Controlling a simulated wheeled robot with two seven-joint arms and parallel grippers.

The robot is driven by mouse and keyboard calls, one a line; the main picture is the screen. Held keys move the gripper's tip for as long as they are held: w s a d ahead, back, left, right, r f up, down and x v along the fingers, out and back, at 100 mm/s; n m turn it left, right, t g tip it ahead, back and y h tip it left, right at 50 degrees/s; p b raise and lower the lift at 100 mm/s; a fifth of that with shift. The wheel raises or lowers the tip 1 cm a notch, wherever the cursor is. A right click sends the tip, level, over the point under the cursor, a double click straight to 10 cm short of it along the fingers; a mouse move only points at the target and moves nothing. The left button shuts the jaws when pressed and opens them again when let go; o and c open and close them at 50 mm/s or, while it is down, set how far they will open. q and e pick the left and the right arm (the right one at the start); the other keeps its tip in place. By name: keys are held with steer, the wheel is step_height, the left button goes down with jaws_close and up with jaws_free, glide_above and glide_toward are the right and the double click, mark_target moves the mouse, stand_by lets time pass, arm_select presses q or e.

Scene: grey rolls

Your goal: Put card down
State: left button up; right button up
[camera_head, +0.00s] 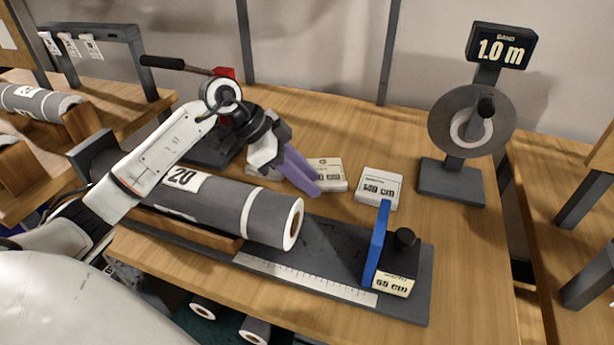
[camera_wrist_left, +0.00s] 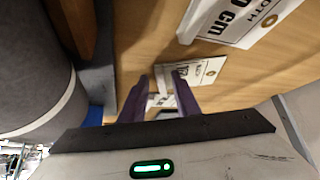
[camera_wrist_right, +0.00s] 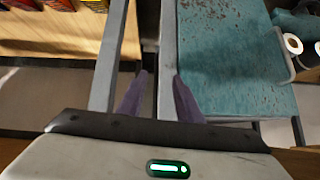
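My left gripper (camera_head: 319,190) reaches over the table with its purple fingers pointing down and right. A white card block (camera_head: 329,173) lies just behind the fingertips, which partly cover it. In the left wrist view, a gap shows between the fingers (camera_wrist_left: 164,80), and a printed card (camera_wrist_left: 203,72) lies beyond them on the wood. I cannot tell whether the fingers touch it. A second card block (camera_head: 379,188) lies farther right. My right gripper (camera_wrist_right: 160,78) is open and empty, away from the cards; it is not in the head view.
A grey roll (camera_head: 225,208) lies on a wooden cradle over a dark base with a ruler (camera_head: 300,278). A blue stop (camera_head: 376,245) with a black-knobbed block and "55 cm" card (camera_head: 394,284) stands at its right end. A dial stand (camera_head: 452,182) reads 1.0 m.

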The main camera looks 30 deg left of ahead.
arm_select(q)
steer(key=v, duration=1.2)
steer(key=shift+p, duration=0.3)
